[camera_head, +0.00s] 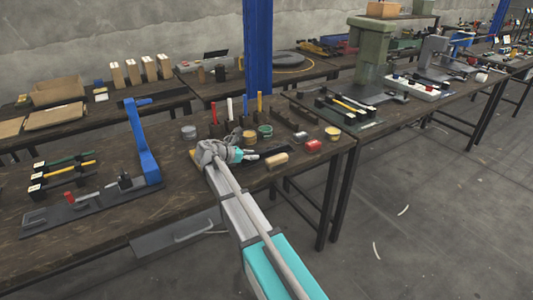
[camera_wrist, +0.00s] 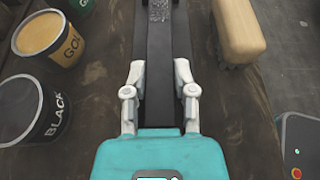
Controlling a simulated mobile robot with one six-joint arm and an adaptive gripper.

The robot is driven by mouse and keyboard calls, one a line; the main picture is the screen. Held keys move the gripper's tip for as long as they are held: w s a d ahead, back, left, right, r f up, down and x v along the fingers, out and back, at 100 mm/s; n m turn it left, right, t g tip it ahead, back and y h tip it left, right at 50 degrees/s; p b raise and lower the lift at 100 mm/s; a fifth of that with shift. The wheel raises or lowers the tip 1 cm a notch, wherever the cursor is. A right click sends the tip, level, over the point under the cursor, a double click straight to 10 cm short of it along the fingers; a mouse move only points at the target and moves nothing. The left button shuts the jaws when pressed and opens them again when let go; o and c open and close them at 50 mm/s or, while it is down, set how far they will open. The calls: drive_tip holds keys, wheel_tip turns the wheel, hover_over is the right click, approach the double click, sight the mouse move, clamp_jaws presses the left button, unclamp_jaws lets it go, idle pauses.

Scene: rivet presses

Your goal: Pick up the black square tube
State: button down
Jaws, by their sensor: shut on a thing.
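The black square tube (camera_wrist: 158,50) runs lengthwise from the top of the wrist view down between my fingers. My gripper (camera_wrist: 159,88) has one pale grey finger on each side of the tube and is shut on it. The part of the tube near the teal palm is hidden by the gripper. In the head view my gripper (camera_head: 243,155) is low over the front bench, with the dark tube (camera_head: 268,152) reaching out to its right. I cannot tell whether the tube still touches the bench.

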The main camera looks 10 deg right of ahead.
drive_tip(key=shift+r, duration=0.15)
drive_tip(key=shift+r+p, duration=0.95)
drive_tip(key=shift+p, duration=0.2)
drive_tip(key=s+d+r+p, duration=0.2)
drive_tip(key=s+r+p, duration=0.8)
drive_tip(key=s, duration=0.4)
drive_tip(key=shift+r+p, duration=0.35)
drive_tip(key=shift+r, duration=0.05)
